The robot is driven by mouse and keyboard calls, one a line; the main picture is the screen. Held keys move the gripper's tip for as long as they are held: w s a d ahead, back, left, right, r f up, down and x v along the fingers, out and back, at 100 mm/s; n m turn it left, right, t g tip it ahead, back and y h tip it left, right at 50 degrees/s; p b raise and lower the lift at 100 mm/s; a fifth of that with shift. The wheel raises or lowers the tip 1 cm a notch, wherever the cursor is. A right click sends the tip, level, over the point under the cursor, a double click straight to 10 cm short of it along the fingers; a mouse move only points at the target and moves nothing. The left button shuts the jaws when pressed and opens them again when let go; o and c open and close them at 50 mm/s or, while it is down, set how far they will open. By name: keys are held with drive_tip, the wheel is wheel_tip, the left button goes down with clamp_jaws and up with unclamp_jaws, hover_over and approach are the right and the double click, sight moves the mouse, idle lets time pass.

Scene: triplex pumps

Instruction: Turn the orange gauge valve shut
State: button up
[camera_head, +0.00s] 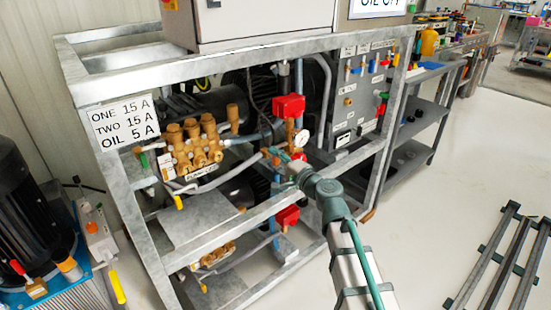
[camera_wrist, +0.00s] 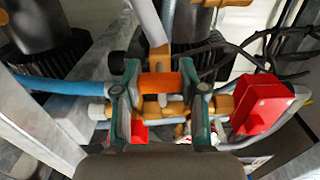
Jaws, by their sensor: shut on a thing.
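The orange gauge valve handle (camera_wrist: 160,83) is in the middle of the wrist view, above brass fittings (camera_wrist: 170,108). My gripper (camera_wrist: 159,92) has one green-grey finger on each side of the handle and is shut on it. In the head view, my gripper (camera_head: 281,160) reaches into the pump frame, below a small round gauge (camera_head: 301,138) and a red box (camera_head: 290,107). The handle is too small and too covered there to make out its angle clearly.
A galvanised frame (camera_head: 235,212) surrounds the pumps, and its rails pass close to my arm. A brass pump head (camera_head: 195,146) is left of my gripper. In the wrist view, a red box (camera_wrist: 262,103) is close on the right and a blue hose (camera_wrist: 65,84) runs left.

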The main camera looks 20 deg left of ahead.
idle(0.3)
drive_tip(key=o, duration=1.2)
drive_tip(key=shift+c, duration=0.2)
drive_tip(key=v, duration=1.2)
